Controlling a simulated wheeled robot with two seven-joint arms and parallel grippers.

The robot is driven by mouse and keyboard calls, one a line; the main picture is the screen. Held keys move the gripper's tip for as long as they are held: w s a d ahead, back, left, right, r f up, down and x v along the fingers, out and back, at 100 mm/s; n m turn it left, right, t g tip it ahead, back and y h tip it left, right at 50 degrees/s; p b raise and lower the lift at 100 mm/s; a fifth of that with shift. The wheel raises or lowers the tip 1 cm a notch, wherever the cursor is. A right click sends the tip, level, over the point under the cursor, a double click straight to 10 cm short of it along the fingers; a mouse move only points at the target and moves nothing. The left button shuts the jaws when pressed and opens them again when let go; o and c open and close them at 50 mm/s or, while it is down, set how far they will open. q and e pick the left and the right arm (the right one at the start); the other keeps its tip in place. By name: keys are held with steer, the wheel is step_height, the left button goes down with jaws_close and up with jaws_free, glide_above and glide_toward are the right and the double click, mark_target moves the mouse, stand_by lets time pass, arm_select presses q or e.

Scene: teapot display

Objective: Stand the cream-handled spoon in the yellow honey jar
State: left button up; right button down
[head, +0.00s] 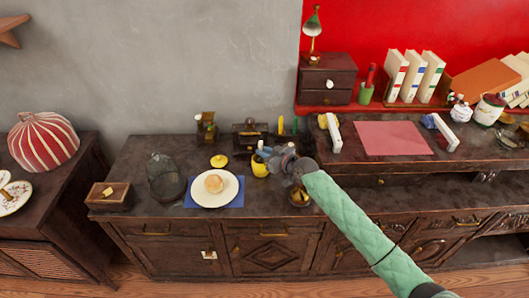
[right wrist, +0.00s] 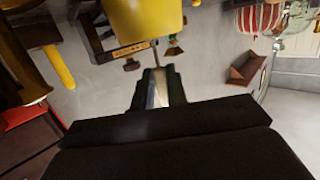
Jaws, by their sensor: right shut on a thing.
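The yellow honey jar (head: 260,169) stands on the dark sideboard, partly hidden by my right gripper. In the right wrist view the yellow jar (right wrist: 145,20) is large at the top edge, cut off by the frame. My right gripper (head: 264,153) is right above and beside the jar in the head view. In the right wrist view its fingers (right wrist: 160,82) are shut on the pale spoon (right wrist: 157,92). A thin part of it runs toward the jar; whether its end is inside the jar I cannot tell. My left gripper is not in view.
A yellow lid (head: 219,161) lies behind a white plate (head: 229,198) with a bun on a blue mat (head: 194,196). A glass dome (head: 164,178) and a wooden box (head: 109,196) stand left. Free room lies along the front left edge.

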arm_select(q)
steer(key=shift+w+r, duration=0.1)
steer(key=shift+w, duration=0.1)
arm_select(e)
steer(key=c, duration=1.3)
jaws_free()
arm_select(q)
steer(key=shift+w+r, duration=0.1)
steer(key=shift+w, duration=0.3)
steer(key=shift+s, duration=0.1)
arm_select(e)
steer(key=shift+r, duration=0.3)
step_height(320, 180, up, 3)
steer(key=shift+r+b, duration=0.2)
steer(key=shift+b, duration=0.55)
steer(key=b, duration=0.3)
glide_toward(262, 142)
step_height(262, 142, up, 4)
steer(key=d, duration=0.3)
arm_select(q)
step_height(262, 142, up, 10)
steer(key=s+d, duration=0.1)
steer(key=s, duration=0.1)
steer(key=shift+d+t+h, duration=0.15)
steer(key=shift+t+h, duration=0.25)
arm_select(e)
steer(key=shift+s+d+r, duration=0.15)
steer(key=shift+d+r, duration=0.3)
steer(key=shift+r, duration=0.05)
